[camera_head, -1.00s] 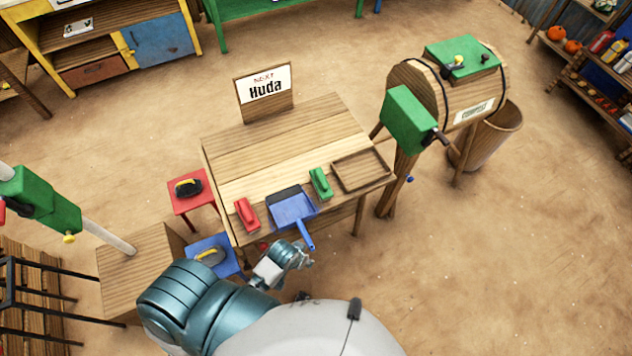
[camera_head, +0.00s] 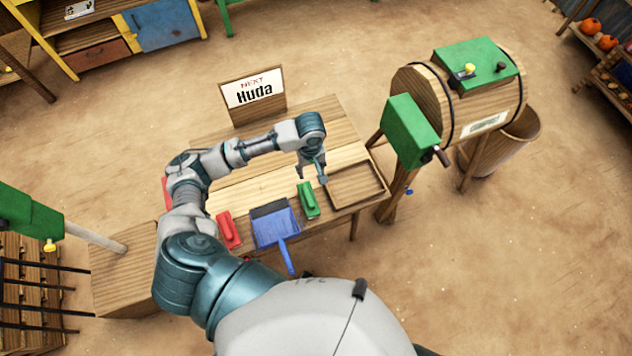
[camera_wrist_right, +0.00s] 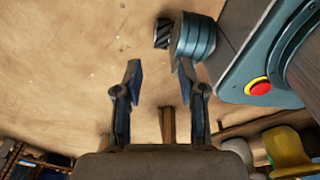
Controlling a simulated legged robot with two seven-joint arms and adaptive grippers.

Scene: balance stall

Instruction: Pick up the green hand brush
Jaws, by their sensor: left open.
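The green hand brush (camera_head: 307,203) lies on the front part of the wooden table (camera_head: 262,185), between the blue dustpan and the wooden tray. My left gripper (camera_head: 313,178) is open and empty. It hangs fingers down just behind and above the green brush in the head view, and I see no contact. My right gripper (camera_wrist_right: 158,75) is open with nothing between its fingers in the right wrist view. It is not in the head view.
A red hand brush (camera_head: 229,230) and a blue dustpan (camera_head: 277,228) lie left of the green brush. The wooden tray (camera_head: 357,186) is close on its right. A sign (camera_head: 253,92) stands at the table's back. A barrel composter (camera_head: 460,100) stands right.

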